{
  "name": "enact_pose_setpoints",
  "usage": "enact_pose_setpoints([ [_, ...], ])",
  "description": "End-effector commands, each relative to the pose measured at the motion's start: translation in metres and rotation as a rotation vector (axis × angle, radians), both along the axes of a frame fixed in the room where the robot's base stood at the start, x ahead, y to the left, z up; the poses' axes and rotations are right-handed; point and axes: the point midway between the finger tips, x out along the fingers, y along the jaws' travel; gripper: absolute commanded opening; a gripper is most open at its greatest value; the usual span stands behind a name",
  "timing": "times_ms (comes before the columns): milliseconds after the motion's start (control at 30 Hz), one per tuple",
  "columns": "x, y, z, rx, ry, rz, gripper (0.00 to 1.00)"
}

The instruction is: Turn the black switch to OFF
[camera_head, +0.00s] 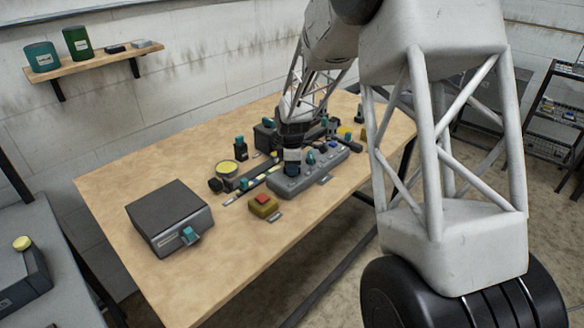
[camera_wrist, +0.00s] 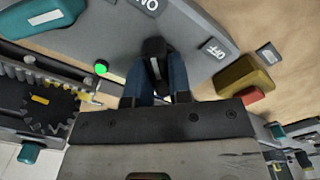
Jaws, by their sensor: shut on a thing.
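The black switch (camera_wrist: 153,47) sits on a grey panel (camera_wrist: 100,35), which also shows in the head view (camera_head: 284,191). In the wrist view, an ON label (camera_wrist: 148,6) lies above the switch and an OFF label (camera_wrist: 212,48) to its right. The switch's long shape points up, more toward ON than OFF. My gripper (camera_wrist: 156,78) has its two blue fingers on either side of the switch, shut on it. In the head view my gripper (camera_head: 291,169) is at the panel's left end and hides the switch. A green light (camera_wrist: 101,67) glows left of the switch.
A yellow block with a red button (camera_head: 263,202) stands close in front of the panel. A dark box with a teal handle (camera_head: 170,215) is at the table's left. Several small devices crowd behind the panel. The table's (camera_head: 230,285) front left is clear.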

Motion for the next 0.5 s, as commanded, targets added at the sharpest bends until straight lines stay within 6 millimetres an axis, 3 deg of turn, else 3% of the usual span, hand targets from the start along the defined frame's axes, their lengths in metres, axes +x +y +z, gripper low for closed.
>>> enact_pose_setpoints([
  [500,0.0,0.0,0.0007,0.0,-0.001,-0.091,0.0],
])
